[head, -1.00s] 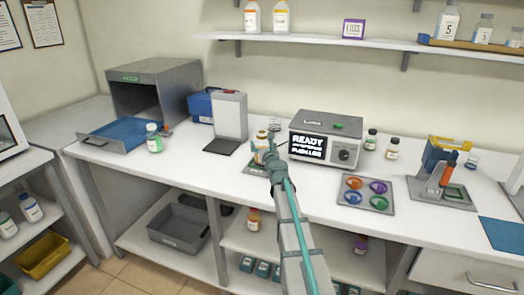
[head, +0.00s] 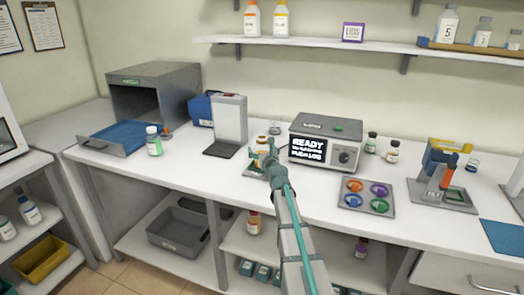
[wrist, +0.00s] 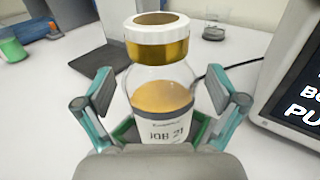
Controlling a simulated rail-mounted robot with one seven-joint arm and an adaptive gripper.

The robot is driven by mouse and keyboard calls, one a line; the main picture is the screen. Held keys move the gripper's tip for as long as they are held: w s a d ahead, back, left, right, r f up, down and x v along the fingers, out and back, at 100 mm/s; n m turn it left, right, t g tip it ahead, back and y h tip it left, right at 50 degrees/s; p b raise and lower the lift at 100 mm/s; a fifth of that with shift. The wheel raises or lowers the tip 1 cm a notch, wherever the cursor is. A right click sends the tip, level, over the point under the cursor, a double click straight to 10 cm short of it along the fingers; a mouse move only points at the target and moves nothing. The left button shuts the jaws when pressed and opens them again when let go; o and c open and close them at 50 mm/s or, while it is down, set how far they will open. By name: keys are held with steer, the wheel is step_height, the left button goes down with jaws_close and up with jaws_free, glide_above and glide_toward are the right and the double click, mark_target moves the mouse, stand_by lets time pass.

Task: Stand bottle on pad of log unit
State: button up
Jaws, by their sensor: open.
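The bottle (wrist: 162,80) has a white-rimmed cap, a gold band, amber liquid and a label reading JOB 21. It stands upright between the fingers of my gripper (wrist: 160,92), which are open with gaps on both sides. In the head view the bottle (head: 262,140) is partly hidden behind my gripper (head: 264,155). The unit's screen (head: 308,150) reads READY and PUSH LOG.
A clipboard-like stand (head: 229,118) is close on the left. A tray of coloured cups (head: 366,196) lies to the right. A small glass beaker (head: 275,127) stands behind.

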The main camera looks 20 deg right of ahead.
steer(key=shift+r, duration=0.1)
steer(key=s, duration=0.4)
steer(key=s+a, duration=0.1)
steer(key=s, duration=0.3)
steer(key=s+a, duration=0.1)
steer(key=s, duration=0.3)
steer(key=shift+b, duration=0.3)
steer(key=shift+w, duration=0.1)
